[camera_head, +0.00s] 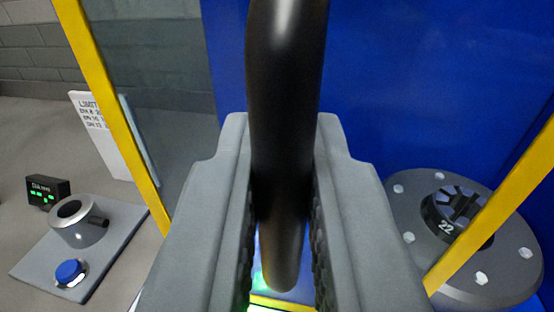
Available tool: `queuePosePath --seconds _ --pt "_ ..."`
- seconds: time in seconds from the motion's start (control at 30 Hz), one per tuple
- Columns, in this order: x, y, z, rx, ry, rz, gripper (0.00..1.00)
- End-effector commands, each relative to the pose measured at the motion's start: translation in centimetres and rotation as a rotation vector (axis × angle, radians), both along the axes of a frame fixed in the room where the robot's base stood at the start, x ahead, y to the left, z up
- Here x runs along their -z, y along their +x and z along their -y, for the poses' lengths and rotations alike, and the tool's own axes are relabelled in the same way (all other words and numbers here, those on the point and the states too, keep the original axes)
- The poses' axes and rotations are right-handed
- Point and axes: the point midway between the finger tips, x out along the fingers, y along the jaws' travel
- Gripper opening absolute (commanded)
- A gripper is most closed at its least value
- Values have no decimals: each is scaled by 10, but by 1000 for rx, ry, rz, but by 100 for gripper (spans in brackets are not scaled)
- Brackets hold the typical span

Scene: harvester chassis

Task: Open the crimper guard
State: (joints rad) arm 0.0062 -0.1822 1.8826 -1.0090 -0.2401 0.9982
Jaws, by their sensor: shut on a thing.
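My gripper (284,215) fills the middle of the view, with one grey finger on each side of a thick black bar handle (285,90). The fingers are shut on the handle, which runs from the top edge down between them. The crimper guard shows as a clear panel (190,140) in yellow frame bars (118,125), one at the left and one at the right. Behind the guard at the right is a round grey crimper head (400,245) with a dark segmented centre marked 22. The handle's mounting is mostly hidden by my fingers.
A grey plate (110,260) at the left carries a metal cup (75,228) and a blue button (69,271). A small black display (46,192) and a white sign (105,140) stand behind it. A blue panel (430,80) fills the back right.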

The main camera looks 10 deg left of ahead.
Motion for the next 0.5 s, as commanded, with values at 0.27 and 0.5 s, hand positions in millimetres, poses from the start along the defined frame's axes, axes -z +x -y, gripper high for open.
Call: queuePosePath --seconds 0.27,0.5 --pt "0 0 0 0 0 0 29" --pt "0 0 0 0 0 0 29"
